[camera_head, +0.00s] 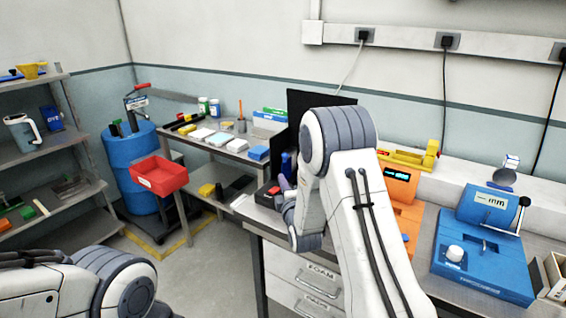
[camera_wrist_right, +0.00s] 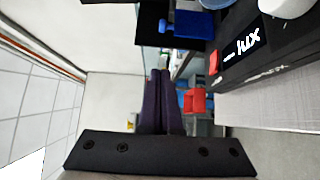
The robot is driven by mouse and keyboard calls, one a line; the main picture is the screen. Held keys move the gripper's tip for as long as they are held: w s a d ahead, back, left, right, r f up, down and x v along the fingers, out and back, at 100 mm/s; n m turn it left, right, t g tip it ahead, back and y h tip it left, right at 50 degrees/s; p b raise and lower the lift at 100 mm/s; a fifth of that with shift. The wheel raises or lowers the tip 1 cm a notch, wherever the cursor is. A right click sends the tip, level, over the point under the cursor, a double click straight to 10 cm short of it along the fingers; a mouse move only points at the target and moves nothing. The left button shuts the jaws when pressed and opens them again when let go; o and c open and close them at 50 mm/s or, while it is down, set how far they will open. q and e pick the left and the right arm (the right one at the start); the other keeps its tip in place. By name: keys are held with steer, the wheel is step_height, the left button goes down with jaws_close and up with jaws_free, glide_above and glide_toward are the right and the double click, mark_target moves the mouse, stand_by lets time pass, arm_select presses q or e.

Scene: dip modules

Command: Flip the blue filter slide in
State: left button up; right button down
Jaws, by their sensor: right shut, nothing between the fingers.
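A blue piece, which looks like the filter slide (camera_head: 287,163), shows beside the dark upright panel in the head view, partly hidden by my right arm. In the right wrist view the blue slide (camera_wrist_right: 193,24) is at the top, against a black part of the lux device (camera_wrist_right: 240,48). Whether it is flipped in or out I cannot tell. My right gripper (camera_head: 283,184) is just below the blue piece in the head view. Its two dark fingers (camera_wrist_right: 160,73) are together and empty, apart from the slide in the wrist view. My left gripper is out of view.
The lux device's red button (camera_head: 274,190) is close to my right gripper. An orange device (camera_head: 400,190) and a blue mm device (camera_head: 487,207) stand to the right on the bench. A red bin (camera_head: 159,175) and blue drum (camera_head: 130,152) stand left. The floor between is clear.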

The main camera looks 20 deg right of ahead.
arm_select(q)
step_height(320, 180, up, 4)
steer(key=p, duration=0.3)
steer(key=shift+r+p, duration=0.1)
steer(key=shift+p, duration=0.3)
arm_select(e)
steer(key=w+d, duration=0.4)
steer(key=w, duration=0.7)
steer(key=shift+w, duration=0.15)
steer(key=shift+d, duration=0.1)
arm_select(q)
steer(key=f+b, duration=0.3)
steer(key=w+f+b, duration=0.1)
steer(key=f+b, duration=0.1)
arm_select(e)
glide_above(287, 167)
steer(key=d, duration=0.2)
steer(key=shift+r, duration=0.15)
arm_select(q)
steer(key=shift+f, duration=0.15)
arm_select(e)
steer(key=shift+a, duration=0.15)
